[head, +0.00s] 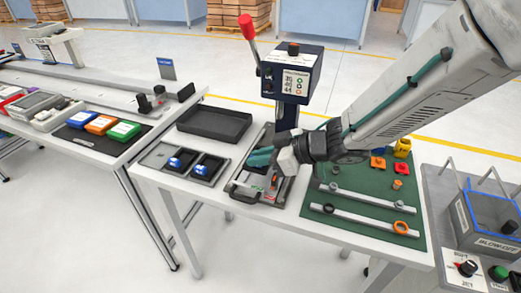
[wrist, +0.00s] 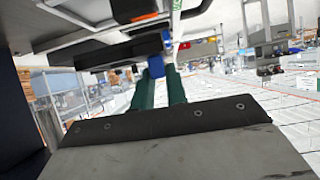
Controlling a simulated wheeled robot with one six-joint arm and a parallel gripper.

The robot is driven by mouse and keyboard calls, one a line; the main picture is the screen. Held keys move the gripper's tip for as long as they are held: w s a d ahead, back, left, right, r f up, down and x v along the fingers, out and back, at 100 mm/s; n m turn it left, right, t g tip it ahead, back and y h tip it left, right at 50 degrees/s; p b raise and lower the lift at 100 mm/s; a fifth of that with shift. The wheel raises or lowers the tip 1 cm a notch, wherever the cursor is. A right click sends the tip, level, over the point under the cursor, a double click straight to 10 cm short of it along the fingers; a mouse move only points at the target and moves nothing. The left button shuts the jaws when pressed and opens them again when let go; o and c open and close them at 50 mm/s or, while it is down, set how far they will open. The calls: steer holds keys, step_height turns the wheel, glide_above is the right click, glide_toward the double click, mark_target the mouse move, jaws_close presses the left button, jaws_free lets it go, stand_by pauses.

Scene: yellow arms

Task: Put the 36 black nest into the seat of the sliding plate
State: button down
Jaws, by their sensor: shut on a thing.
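My gripper (head: 262,158) is over the sliding plate (head: 252,191), beneath and in front of the lever press. Its two teal fingers are closed together on a thing that is mostly hidden in the head view.
The dark blue press (head: 291,75) with its red-knobbed lever stands behind. A green mat (head: 350,235) at right holds rails, rings and orange and yellow parts. A tray with blue-and-black parts (head: 205,166) is at left, an empty black tray (head: 214,123) behind it.

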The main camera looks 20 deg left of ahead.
mark_target(268, 169)
steer(key=shift+f, duration=2.15)
steer(key=c, duration=1.3)
jaws_free()
steer(key=shift+d, duration=0.1)
steer(key=v, duration=0.7)
steer(key=shift+d+r, duration=0.1)
steer(key=shift+d, duration=0.25)
